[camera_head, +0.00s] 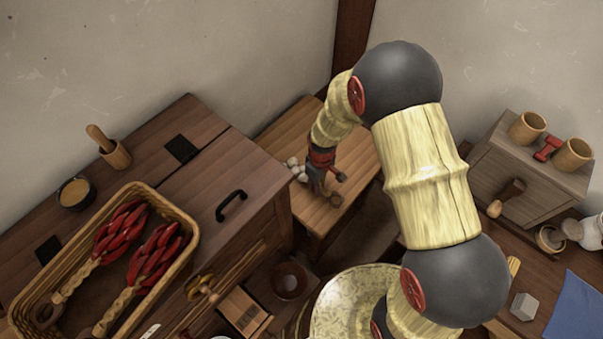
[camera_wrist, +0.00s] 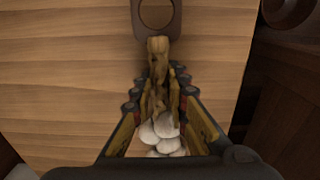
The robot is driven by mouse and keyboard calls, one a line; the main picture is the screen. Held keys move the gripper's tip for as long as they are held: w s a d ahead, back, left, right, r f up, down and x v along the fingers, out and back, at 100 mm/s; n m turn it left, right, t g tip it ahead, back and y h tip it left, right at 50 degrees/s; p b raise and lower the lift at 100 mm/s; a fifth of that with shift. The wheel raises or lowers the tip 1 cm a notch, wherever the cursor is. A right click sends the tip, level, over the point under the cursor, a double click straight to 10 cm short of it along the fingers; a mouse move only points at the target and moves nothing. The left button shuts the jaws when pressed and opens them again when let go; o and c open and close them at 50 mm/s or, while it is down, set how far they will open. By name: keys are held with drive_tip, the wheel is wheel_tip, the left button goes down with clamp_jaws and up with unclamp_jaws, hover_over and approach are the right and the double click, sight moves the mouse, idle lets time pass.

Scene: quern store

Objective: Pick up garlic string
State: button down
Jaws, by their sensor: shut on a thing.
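The garlic string is a braid of white bulbs (camera_head: 296,168) with a tan plaited stem, at a low wooden bench (camera_head: 285,130) in the head view. In the wrist view the white bulbs (camera_wrist: 162,134) show between my fingers and the braided stem (camera_wrist: 158,60) runs up past the fingertips. My gripper (camera_head: 318,188) points down over the bench and is shut on the stem. It also shows in the wrist view (camera_wrist: 157,92), with a finger on each side of the braid. I cannot tell whether the string is clear of the bench top.
A wooden chest (camera_head: 230,150) with a black handle stands left of the bench. On it is a wicker basket (camera_head: 190,222) of red pepper strings. A small drawer cabinet (camera_head: 520,160) with wooden cups stands at right. A wall is behind the bench.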

drive_tip(key=shift+r, duration=0.55)
wheel_tip(320, 180, up, 2)
drive_tip(key=shift+r+p, duration=0.2)
drive_tip(key=shift+p, duration=0.55)
drive_tip(key=s+d+r+p, duration=0.1)
drive_tip(key=s+r+p, duration=0.1)
drive_tip(key=s+r, duration=0.2)
drive_tip(key=s+d+r+p, duration=0.2)
drive_tip(key=s+r, duration=0.3)
drive_tip(key=s, duration=0.4)
drive_tip(key=shift+s+r+p, duration=0.25)
drive_tip(key=shift+s+p, duration=0.1)
drive_tip(key=shift+p, duration=0.5)
